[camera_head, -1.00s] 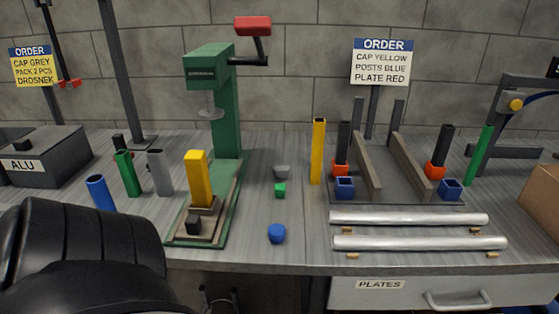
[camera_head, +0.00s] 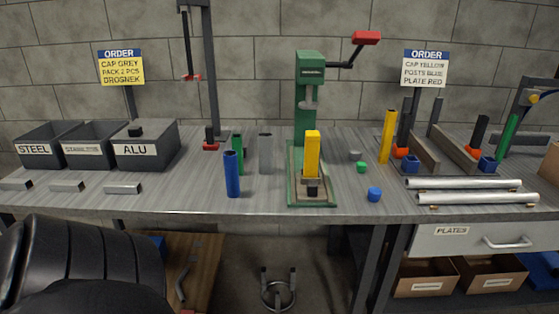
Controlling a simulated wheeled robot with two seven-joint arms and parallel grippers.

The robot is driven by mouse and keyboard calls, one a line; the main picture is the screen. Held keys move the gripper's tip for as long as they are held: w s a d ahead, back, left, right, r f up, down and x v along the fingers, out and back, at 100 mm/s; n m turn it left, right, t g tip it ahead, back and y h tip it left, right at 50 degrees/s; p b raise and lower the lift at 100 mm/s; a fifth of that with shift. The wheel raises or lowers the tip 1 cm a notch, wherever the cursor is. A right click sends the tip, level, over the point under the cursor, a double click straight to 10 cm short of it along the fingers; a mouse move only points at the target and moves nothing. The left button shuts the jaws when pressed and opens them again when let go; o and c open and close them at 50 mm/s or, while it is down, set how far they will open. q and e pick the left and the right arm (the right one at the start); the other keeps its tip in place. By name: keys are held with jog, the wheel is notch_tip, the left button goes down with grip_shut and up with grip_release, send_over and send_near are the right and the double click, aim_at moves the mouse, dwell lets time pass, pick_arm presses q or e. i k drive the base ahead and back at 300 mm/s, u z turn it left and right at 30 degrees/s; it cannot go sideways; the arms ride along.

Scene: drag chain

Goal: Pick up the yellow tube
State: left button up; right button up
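A tall, thin yellow tube (camera_head: 388,136) stands upright on the workbench, right of the green press (camera_head: 308,75). It leans a little to the right in the picture. A second, shorter yellow tube (camera_head: 312,152) stands upright in the dark holder on the press base, below the ram. Neither of my grippers is in view; only a black part of my arm fills the lower left corner.
Blue (camera_head: 232,174), green and grey tubes stand left of the press. A blue cap (camera_head: 374,194) and a green cap (camera_head: 361,167) lie right of it. Two silver bars (camera_head: 470,198) lie near the right front edge. Labelled bins (camera_head: 147,151) stand at the left.

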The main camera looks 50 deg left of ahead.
aim_at(312, 148)
jog(key=u, duration=2.05)
